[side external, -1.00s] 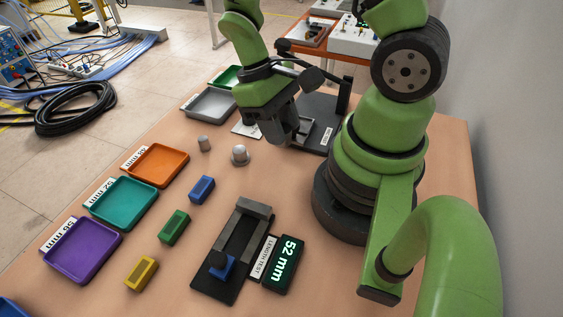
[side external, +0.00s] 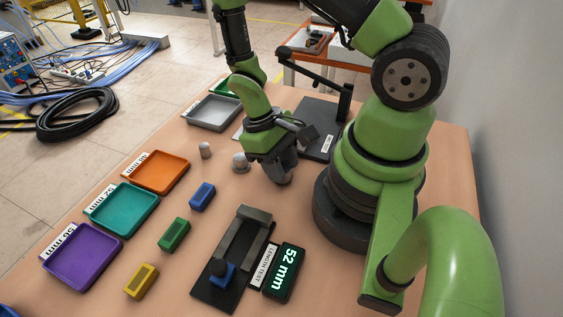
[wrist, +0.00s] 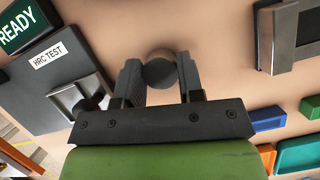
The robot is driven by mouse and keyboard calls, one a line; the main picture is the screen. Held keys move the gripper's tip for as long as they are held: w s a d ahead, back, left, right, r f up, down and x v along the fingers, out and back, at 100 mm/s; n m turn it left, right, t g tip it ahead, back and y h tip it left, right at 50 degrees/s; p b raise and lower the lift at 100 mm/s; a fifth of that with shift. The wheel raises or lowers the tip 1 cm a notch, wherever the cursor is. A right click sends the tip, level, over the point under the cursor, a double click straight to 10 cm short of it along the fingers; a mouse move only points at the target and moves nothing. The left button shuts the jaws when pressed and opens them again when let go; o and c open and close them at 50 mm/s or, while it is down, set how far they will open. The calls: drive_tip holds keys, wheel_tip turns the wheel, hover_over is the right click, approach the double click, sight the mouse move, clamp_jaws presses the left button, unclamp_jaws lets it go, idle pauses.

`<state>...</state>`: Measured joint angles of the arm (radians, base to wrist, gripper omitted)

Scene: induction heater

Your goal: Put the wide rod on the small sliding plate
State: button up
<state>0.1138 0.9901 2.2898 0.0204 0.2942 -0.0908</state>
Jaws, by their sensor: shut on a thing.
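My gripper (wrist: 160,80) is shut on a grey round piece, which I take to be the wide rod (wrist: 160,68). The rod shows end-on between the two fingers in the wrist view. In the side view my gripper (side external: 280,178) hangs over the table between the grey pieces and the length tester, and hides the rod. A small silver plate (wrist: 66,101) lies on the dark HRC TEST fixture at the left of the wrist view. I cannot tell whether it is the sliding plate. The fixture base (side external: 318,118) stands behind my gripper in the side view.
A small grey cylinder (side external: 205,150) and a wider grey piece (side external: 240,163) stand left of my gripper. The length tester (side external: 238,250), reading 52 mm, holds a blue block. Blue (side external: 202,196), green (side external: 174,235) and yellow (side external: 141,281) blocks lie near the orange, teal and purple trays.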

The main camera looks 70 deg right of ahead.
drive_tip(key=shift+f, duration=0.15)
drive_tip(key=o, duration=1)
drive_tip(key=w+a+r+m+t, duration=0.1)
drive_tip(key=w+r+t, duration=0.15)
drive_tip(key=r, duration=0.75)
drive_tip(key=w+r+t, duration=0.1)
drive_tip(key=r+t, duration=0.2)
drive_tip(key=r, duration=0.8)
drive_tip(key=s+a+r+t, duration=0.1)
drive_tip(key=r, duration=0.1)
drive_tip(key=s+a+r+t, duration=0.1)
drive_tip(key=s+r+t, duration=0.1)
drive_tip(key=r, duration=0.1)
drive_tip(key=s+a+r+t+y, duration=0.1)
drive_tip(key=r+t, duration=0.1)
drive_tip(key=r, duration=0.1)
drive_tip(key=shift+s+r+m+t, duration=0.15)
drive_tip(key=shift+s+m+t, duration=0.1)
drive_tip(key=shift+m, duration=0.15)
drive_tip(key=shift+o, duration=0.6)
drive_tip(key=shift+s+a+r+t, duration=0.1)
drive_tip(key=shift+s+r+t, duration=0.2)
drive_tip(key=shift+s+r, duration=0.1)
